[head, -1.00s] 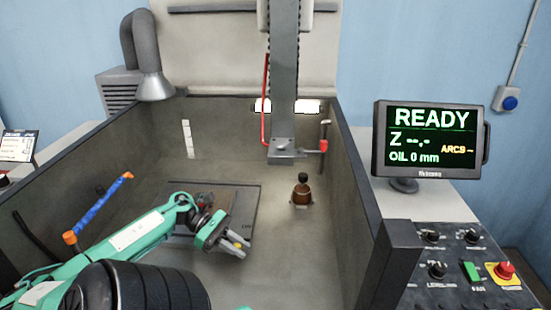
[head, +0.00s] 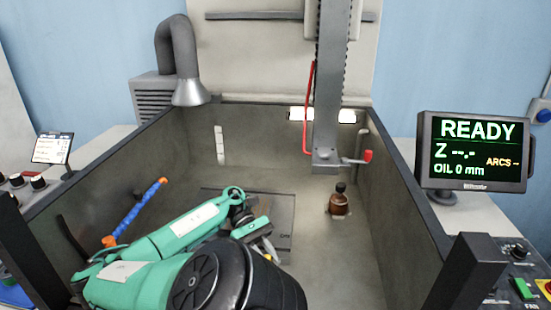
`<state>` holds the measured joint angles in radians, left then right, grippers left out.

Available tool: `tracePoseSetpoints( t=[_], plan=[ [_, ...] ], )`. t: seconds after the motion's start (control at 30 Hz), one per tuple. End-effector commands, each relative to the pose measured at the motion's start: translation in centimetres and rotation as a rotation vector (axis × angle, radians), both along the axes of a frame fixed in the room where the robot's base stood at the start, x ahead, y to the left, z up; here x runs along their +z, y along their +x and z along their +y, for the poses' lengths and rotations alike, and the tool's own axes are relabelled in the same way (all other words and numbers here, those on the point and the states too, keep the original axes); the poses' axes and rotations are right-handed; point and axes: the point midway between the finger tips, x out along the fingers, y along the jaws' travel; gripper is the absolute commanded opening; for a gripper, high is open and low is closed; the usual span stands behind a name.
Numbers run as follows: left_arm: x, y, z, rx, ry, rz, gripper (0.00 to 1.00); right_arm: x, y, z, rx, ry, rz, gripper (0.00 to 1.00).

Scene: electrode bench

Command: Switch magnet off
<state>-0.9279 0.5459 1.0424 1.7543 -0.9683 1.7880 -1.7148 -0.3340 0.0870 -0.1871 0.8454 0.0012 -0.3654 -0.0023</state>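A dark flat plate (head: 284,215), which looks like the magnet, lies on the floor of the grey tank (head: 330,260). A small unreadable marking shows near its right edge. My green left arm reaches over the plate and hides much of it. My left gripper (head: 268,249) is over the plate's front right part, its fingers partly hidden behind a black arm link. I cannot tell whether it is open or touching anything. No magnet switch is clearly visible. My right gripper is not in view.
A brown bottle (head: 339,202) stands right of the plate. A grey column (head: 328,90) with a red-tipped lever (head: 367,156) hangs above. A blue hose (head: 142,207) is at left. The monitor (head: 473,152) reads READY. The tank floor at front right is clear.

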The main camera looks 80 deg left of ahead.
Motion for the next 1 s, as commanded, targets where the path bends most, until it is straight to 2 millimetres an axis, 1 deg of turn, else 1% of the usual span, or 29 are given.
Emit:
tracePoseSetpoints(
  t=[0.33,0.37,0.4,0.47,0.8,0.87,0.97,1.0],
  plan=[
    [0.0,-0.1,0.1,-0.001,0.003,0.002,0.0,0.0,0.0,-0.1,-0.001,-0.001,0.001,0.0],
    [0.0,-0.1,0.1,-0.001,0.003,0.002,0.2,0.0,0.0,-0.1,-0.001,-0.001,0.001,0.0],
    [0.0,-0.1,0.0,-0.001,0.003,0.002,0.28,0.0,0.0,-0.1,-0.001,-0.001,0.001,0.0],
    [0.0,-0.1,0.0,-0.001,0.003,0.002,0.39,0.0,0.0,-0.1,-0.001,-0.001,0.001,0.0],
    [0.0,-0.2,0.3,-0.001,0.002,0.001,0.39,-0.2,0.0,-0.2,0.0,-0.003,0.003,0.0],
    [0.2,-0.4,0.7,-0.001,0.001,0.002,0.39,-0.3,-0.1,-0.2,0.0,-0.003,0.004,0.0],
    [0.7,-0.9,2.0,0.0,0.003,0.001,0.39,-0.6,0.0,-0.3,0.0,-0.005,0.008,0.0],
    [1.0,-1.3,2.7,0.001,0.004,0.001,0.39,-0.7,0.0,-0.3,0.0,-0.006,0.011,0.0]
  ],
)
